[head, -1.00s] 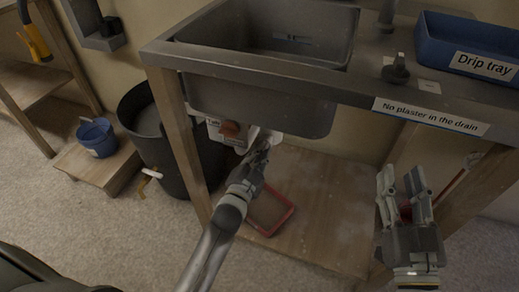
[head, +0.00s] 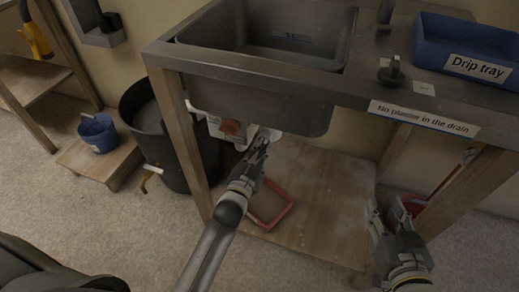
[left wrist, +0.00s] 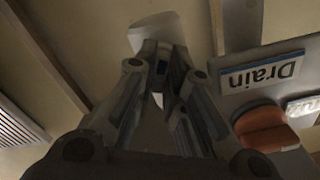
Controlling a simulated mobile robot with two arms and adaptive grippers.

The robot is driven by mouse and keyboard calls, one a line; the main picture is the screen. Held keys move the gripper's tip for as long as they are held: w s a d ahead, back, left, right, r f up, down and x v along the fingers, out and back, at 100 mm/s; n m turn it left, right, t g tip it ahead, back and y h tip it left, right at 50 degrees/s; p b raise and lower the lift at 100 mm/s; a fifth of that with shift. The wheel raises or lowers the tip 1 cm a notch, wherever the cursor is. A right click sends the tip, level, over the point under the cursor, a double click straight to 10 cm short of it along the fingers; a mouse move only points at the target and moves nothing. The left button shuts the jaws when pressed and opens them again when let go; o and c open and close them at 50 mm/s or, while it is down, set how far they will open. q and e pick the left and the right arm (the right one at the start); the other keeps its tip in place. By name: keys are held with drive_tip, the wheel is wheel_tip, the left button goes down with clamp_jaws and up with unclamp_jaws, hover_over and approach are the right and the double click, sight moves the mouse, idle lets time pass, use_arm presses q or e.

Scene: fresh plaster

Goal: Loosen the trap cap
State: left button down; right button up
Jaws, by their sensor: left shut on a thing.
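The white trap part (head: 272,133), which I take for the trap cap, shows under the sink basin (head: 262,108). It also shows as a pale rounded shape in the left wrist view (left wrist: 157,28). My left gripper (head: 262,146) reaches under the basin and is shut on this white part; its fingers (left wrist: 163,62) close together at it. They hide much of the cap, so its thread and turn cannot be seen. My right gripper (head: 387,211) is open and empty, low in front of the bench's right side.
A red-rimmed tray (head: 286,212) lies on the lower shelf (head: 325,200). A black bin (head: 165,150) stands left. A red object (head: 417,205) is behind the right gripper.

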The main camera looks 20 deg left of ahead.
use_arm(q)
drive_tip(key=shift+f, duration=0.1)
drive_tip(key=c, duration=1.8)
unclamp_jaws()
drive_tip(key=shift+o, duration=0.2)
drive_tip(key=shift+s, duration=0.15)
drive_tip(key=s, duration=1.1)
drive_tip(key=shift+s+a, duration=0.2)
drive_tip(key=shift+s, duration=0.2)
